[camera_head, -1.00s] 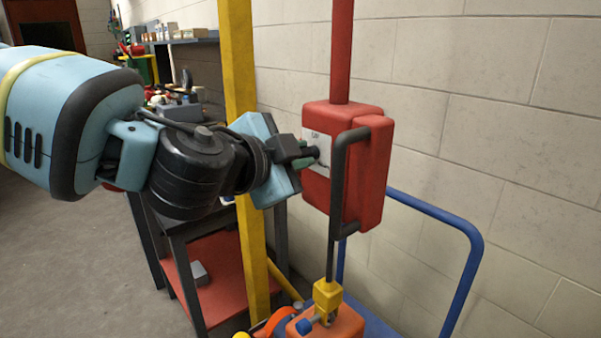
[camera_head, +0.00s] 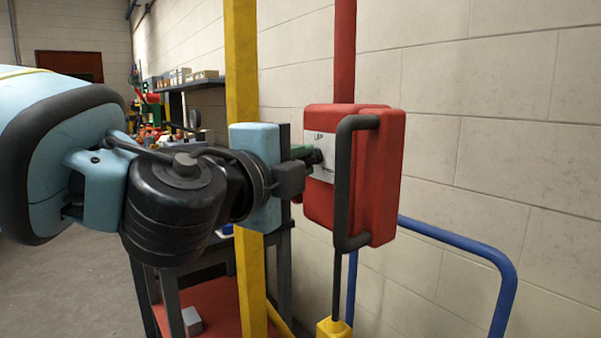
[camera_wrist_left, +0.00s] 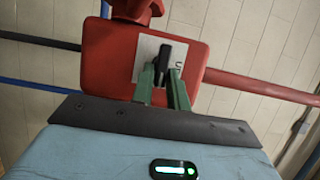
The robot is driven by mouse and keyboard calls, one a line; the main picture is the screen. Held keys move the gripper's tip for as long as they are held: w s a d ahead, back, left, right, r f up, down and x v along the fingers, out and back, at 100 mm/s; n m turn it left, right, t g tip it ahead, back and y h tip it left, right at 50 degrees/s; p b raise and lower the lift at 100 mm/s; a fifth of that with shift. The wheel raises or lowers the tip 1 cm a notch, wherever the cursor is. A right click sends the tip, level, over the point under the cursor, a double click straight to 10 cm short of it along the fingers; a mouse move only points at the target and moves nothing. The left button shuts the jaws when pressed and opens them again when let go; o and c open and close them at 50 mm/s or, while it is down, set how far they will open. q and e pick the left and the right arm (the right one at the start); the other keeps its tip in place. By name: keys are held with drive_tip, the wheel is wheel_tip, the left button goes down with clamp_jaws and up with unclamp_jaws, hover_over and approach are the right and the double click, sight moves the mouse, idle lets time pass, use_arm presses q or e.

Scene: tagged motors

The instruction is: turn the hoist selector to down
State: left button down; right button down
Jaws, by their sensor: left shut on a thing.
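The red hoist control box (camera_head: 390,190) hangs on a red post, with a black bar handle in front of it. A pale label plate (camera_head: 323,172) on its left face carries the word UP near the top; the lower lettering is too small to read. The black selector knob (camera_head: 317,157) stands out from this plate. My left gripper (camera_head: 306,156) comes in from the left and is shut on the knob. In the left wrist view the green fingers (camera_wrist_left: 162,85) straddle the black knob (camera_wrist_left: 167,55) against the plate (camera_wrist_left: 148,52). The knob's exact setting cannot be told. My right gripper is out of view.
A yellow post (camera_head: 242,70) stands behind my left wrist. A blue tubular rail (camera_head: 470,243) runs at the lower right by the block wall. A yellow block (camera_head: 333,327) is below the box. A shelf with small boxes (camera_head: 195,76) is at the back left.

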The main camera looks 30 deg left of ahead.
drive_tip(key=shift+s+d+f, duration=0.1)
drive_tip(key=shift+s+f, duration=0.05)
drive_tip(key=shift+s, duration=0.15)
use_arm(q)
drive_tip(key=c, duration=1.5)
unclamp_jaws()
drive_tip(key=shift+o, duration=0.2)
